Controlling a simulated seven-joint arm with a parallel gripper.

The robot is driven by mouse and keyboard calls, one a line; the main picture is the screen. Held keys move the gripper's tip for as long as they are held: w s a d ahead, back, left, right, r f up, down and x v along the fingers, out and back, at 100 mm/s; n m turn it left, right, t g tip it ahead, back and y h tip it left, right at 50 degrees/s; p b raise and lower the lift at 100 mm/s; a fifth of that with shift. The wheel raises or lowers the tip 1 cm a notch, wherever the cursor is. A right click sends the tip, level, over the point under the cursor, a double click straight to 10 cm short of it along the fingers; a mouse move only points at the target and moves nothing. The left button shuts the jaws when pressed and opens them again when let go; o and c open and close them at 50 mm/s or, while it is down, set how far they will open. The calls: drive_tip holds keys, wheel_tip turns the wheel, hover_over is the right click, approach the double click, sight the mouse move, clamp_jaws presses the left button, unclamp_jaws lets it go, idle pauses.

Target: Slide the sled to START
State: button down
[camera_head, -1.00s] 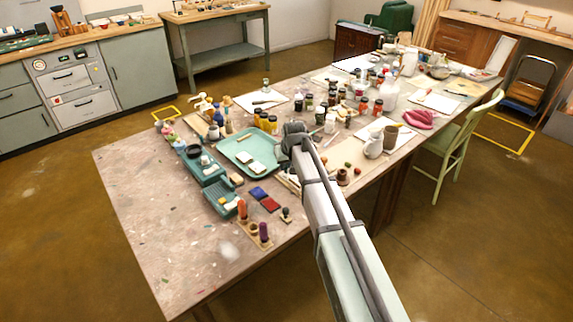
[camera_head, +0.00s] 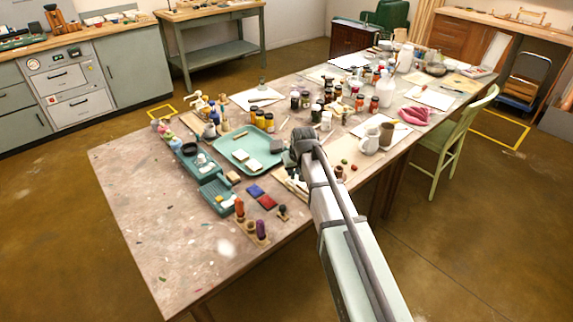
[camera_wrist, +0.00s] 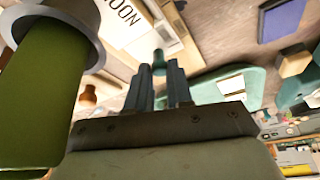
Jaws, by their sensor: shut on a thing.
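My gripper (camera_wrist: 166,82) is closed around a small teal knob (camera_wrist: 158,57), which shows between and just beyond the fingers in the wrist view. The knob seems to belong to the sled, whose body I cannot make out. No START mark is readable.
The teal tray (camera_head: 228,143) holds pale cards. Blue (camera_head: 256,190) and red (camera_head: 267,202) pads lie in front. A large green cylinder (camera_wrist: 38,95) fills the wrist view's left. The table's front left is mostly clear.

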sight(299, 189)
drive_tip(key=c, duration=1)
unclamp_jaws()
drive_tip(key=v, duration=1.3)
drive_tip(key=shift+s+r, duration=0.15)
drive_tip(key=shift+r, duration=0.25)
